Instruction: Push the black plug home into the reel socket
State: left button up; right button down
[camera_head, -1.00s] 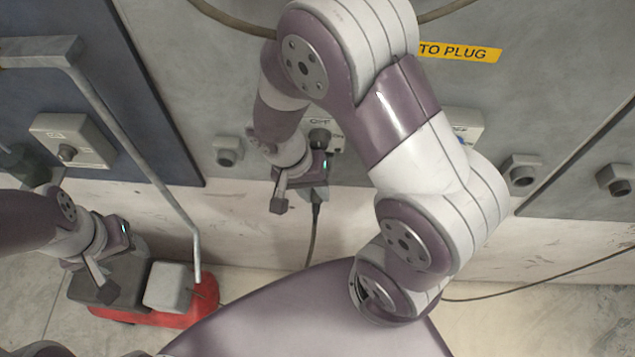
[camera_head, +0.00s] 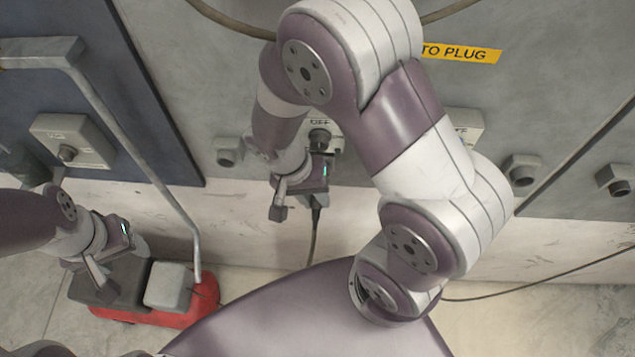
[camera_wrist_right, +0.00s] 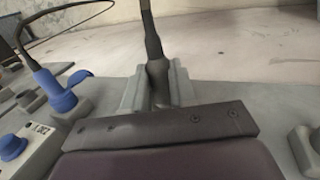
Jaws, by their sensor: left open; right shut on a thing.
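The black plug (camera_wrist_right: 157,76) is in the right wrist view, with its cable leading up and away. It also shows in the head view (camera_head: 317,200), partly hidden by my right gripper, its cable hanging down. My right gripper (camera_head: 297,205) is shut on the plug, close to the grey wall panel. Grey pieces flank the plug in the wrist view. The reel socket at the plug's front is hidden by the gripper, so I cannot tell how deep the plug sits. My left gripper (camera_head: 104,284) is open and empty, at the lower left.
A switch box (camera_head: 325,138) is just above my right gripper. Grey sockets (camera_head: 228,151) (camera_head: 522,170) stick out on either side. A blue plug (camera_wrist_right: 61,94) stands left in the wrist view. A red base (camera_head: 195,308) with grey blocks lies near my left gripper, beside a pipe (camera_head: 140,160).

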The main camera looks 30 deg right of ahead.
aim_at(315, 217)
jog(key=shift+s+a, duration=0.5)
jog(key=shift+s, duration=0.3)
jog(key=shift+s+a, duration=0.45)
jog(key=shift+s, duration=0.3)
